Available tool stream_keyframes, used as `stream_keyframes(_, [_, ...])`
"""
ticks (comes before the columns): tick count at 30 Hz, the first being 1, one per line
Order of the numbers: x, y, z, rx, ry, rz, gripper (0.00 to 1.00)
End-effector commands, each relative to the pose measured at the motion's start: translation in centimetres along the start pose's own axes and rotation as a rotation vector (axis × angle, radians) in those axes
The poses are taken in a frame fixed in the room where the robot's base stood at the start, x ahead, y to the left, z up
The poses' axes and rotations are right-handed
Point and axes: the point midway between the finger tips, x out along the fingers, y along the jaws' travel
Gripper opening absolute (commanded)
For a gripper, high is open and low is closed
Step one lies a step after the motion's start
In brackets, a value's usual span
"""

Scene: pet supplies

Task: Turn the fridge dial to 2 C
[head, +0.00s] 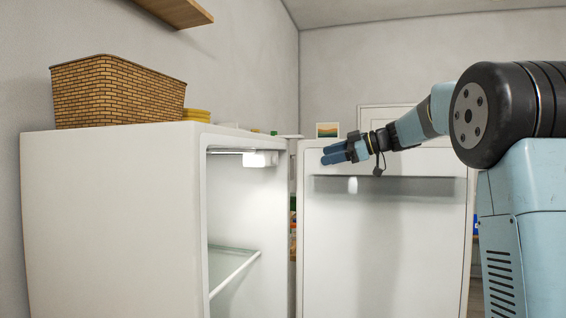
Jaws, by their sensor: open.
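The white fridge (110,220) stands at the left with its door (390,250) swung wide open. Inside, near the top, is a small bright white box (260,159) under the ceiling; it may be the lamp or dial housing. No dial markings or numbers can be read. My gripper (332,155) is open and empty, in front of the upper part of the open door, to the right of the fridge opening. Its fingers point left toward the opening and appear apart from the box.
A glass shelf (235,268) crosses the fridge interior. The door has a grey shelf band (420,187). A woven basket (118,92) and a yellow stack (196,115) sit on the fridge. A wooden wall shelf (180,10) hangs above.

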Motion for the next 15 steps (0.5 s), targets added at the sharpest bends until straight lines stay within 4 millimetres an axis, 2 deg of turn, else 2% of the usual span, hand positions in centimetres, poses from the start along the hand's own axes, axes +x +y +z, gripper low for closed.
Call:
stream_keyframes(1, [0.0,1.1,0.2,-0.035,0.026,0.01,0.56])
stream_keyframes(6, [0.1,3.8,0.4,-0.146,0.106,0.041,0.56])
stream_keyframes(15, [3.3,4.0,2.8,-0.018,0.258,-0.026,0.56])
